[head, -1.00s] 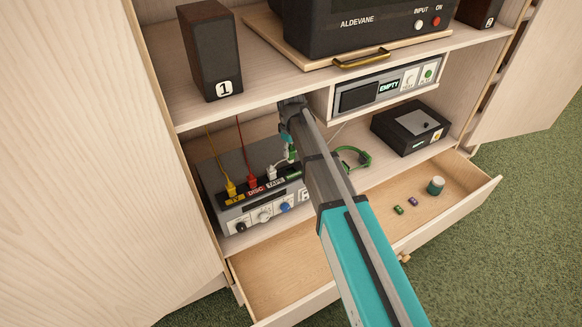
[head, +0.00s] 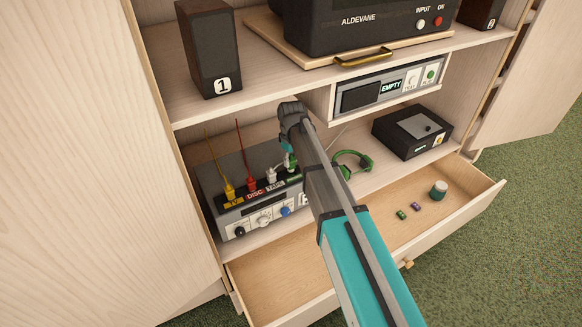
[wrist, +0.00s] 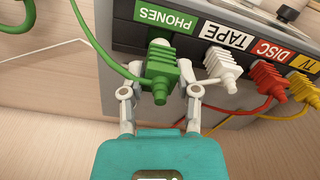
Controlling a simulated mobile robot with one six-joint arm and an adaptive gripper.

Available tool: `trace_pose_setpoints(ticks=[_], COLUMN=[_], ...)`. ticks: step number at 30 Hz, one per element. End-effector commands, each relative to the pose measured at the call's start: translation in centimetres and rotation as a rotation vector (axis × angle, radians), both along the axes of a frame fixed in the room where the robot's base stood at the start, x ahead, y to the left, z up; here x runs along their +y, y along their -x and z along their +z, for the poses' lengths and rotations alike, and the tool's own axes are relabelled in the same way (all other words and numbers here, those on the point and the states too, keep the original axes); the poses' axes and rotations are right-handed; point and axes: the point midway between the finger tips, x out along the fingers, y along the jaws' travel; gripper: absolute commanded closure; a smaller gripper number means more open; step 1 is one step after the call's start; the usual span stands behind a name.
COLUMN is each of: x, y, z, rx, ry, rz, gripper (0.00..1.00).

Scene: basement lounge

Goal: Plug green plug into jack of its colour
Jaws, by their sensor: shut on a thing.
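The green plug (wrist: 165,70) is between the fingers of my gripper (wrist: 161,92), which is shut on it in the wrist view. The plug's front end is at the jack under the green PHONES label (wrist: 163,20); a pale round part shows at its tip, and I cannot tell how deep it sits. In the head view the plug (head: 289,161) is at the right end of the row on the grey unit (head: 222,205), and my gripper (head: 288,148) is partly hidden by my wrist. The green cord runs to green headphones (head: 352,163).
White TAPE (wrist: 222,66), red DISC (wrist: 267,78) and yellow TV (wrist: 303,88) plugs stand close beside the green one. The shelf above (head: 300,85) is near my arm. An open drawer (head: 290,268) below holds a jar and small items.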

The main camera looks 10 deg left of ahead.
Motion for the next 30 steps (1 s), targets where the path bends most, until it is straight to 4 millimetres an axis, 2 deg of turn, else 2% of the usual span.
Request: trace_pose_setpoints(ticks=[1,7,26,27,30], x=[0.0,0.0,0.0,0.0,0.0], y=[0.0,0.0,0.0,0.0,0.0], z=[-0.9,-2.2,-2.9,-2.7,-2.7], rx=[0.0,0.0,0.0,0.0,0.0], ry=[0.0,0.0,0.0,0.0,0.0], rz=[0.0,0.0,0.0,0.0,0.0], gripper=[1.0,1.0,1.0,0.51,0.33])
